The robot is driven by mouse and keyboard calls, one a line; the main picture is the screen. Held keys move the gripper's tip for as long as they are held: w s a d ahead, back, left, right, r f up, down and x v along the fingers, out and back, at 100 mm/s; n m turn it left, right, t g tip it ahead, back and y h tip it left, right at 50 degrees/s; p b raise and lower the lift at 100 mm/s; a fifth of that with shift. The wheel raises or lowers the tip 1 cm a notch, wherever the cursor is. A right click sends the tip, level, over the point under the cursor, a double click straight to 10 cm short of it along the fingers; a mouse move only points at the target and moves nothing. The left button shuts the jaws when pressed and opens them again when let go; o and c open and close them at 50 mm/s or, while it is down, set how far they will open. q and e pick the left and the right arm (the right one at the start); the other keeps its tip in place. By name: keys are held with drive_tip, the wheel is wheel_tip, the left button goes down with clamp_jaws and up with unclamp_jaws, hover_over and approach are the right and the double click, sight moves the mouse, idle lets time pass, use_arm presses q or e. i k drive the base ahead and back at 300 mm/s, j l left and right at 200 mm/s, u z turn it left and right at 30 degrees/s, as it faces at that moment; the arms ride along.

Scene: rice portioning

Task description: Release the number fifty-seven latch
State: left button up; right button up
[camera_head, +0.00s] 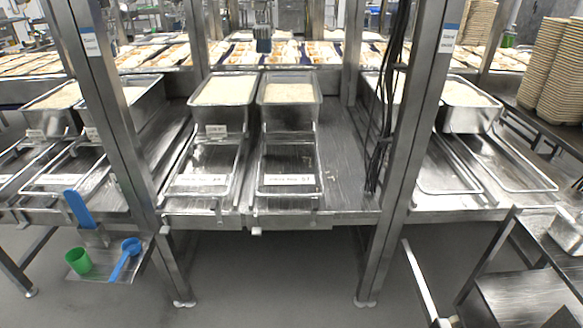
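A white label (290,179) at the front of the right middle metal frame ends in what looks like "57", but its small print is hard to read. It lies across a low rectangular metal frame (262,165) on the steel bench. A deep steel pan (290,115) filled with rice stands behind this frame. The latch itself is too small to make out. A similar frame with a label (201,180) and a rice pan (217,119) sits just to the left. Neither of my grippers is in view.
Upright steel posts (112,130) (408,150) flank the middle bay, with dark cables along the right one. A small shelf at lower left holds a green cup (79,262) and blue scoop (124,260). A steel cart (520,295) stands at lower right. Floor is open in front.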

sight(315, 208)
drive_tip(key=i+j, duration=0.1)
drive_tip(key=j, duration=3.2)
drive_tip(key=z, duration=1.4)
drive_tip(key=l+u, duration=0.1)
drive_tip(key=u, duration=0.45)
drive_tip(key=i+l+u, duration=0.25)
drive_tip(key=l, duration=0.25)
drive_tip(key=l+u, duration=0.25)
drive_tip(key=l, duration=0.2)
drive_tip(key=i+l+u, duration=0.1)
drive_tip(key=l+u, duration=0.15)
drive_tip(key=l, duration=0.3)
drive_tip(key=i+l, duration=0.1)
drive_tip(key=l, duration=0.85)
